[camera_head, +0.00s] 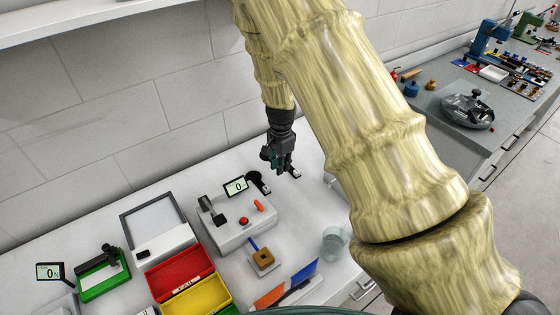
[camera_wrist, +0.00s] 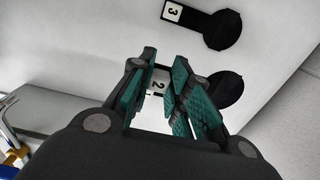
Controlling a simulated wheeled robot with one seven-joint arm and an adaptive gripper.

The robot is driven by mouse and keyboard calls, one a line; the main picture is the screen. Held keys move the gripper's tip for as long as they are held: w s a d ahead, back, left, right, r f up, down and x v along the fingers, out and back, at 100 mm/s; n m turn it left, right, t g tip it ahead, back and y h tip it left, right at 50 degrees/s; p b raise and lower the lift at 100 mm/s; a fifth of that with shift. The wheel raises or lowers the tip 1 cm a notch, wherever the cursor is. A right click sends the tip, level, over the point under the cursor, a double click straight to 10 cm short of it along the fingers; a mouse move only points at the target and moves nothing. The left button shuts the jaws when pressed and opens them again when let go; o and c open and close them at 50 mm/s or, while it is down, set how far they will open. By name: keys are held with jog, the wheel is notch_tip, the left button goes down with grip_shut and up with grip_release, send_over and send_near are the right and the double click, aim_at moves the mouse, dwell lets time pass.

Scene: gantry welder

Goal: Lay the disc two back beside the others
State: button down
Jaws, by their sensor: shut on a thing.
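My gripper (camera_head: 283,170) is at the back of the white bench near the wall. In the wrist view its teal-padded fingers (camera_wrist: 160,92) are closed in on disc two (camera_wrist: 226,89), a black disc; its white label "2" shows between the fingers. In the head view only the labelled end of disc two (camera_head: 296,173) shows beside the gripper. I cannot tell whether it is lifted clear of the bench. Disc three (camera_wrist: 222,30), black with a white label "3", lies alongside; it appears left of the gripper in the head view (camera_head: 256,179).
A white device (camera_head: 237,232) with a red button and a small display (camera_head: 236,187) stands just left and in front. A clear cup (camera_head: 333,241), a red bin (camera_head: 179,272) and a yellow bin (camera_head: 197,300) are nearer. The wall (camera_head: 200,95) is close behind.

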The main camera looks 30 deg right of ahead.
aim_at(280, 184)
jog(key=shift+f, duration=0.25)
jog(key=shift+f+b, duration=1.2)
jog(key=shift+f, duration=0.1)
jog(key=shift+f+b, duration=0.3)
jog(key=shift+f, duration=0.65)
jog(key=shift+f, duration=1.2)
dwell(0.7)
dwell(0.7)
jog(key=c, duration=1.3)
grip_release()
jog(key=shift+o, duration=0.2)
jog(key=shift+r, duration=0.1)
notch_tip(280, 184, up, 12)
jog(key=shift+s+f, duration=0.1)
